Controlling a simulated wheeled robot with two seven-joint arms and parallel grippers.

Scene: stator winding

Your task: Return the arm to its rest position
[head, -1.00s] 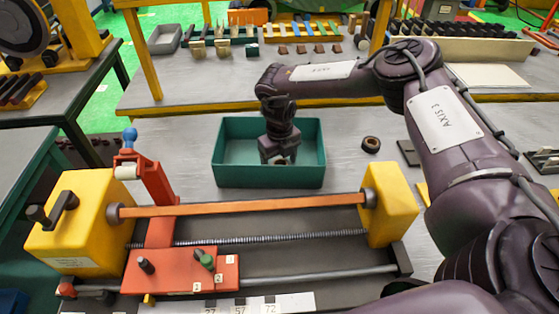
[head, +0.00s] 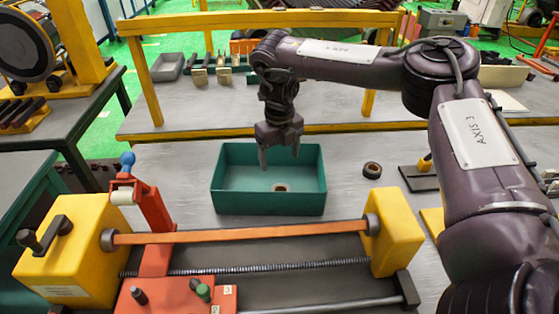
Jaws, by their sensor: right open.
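My right arm comes in from the right and reaches across the back of the bench. Its gripper (head: 279,155) hangs above the green open box (head: 268,204), with its fingers apart and nothing between them. The fingertips are over the box, near its back side. A small brown ring-shaped part (head: 281,187) lies on the floor of the box, below and apart from the gripper. My left gripper is not in view.
A winding machine with yellow end blocks (head: 72,250), an orange bar (head: 240,233) and a red carriage (head: 165,295) fills the front. A dark ring (head: 372,170) lies right of the box. A yellow frame (head: 148,85) stands behind.

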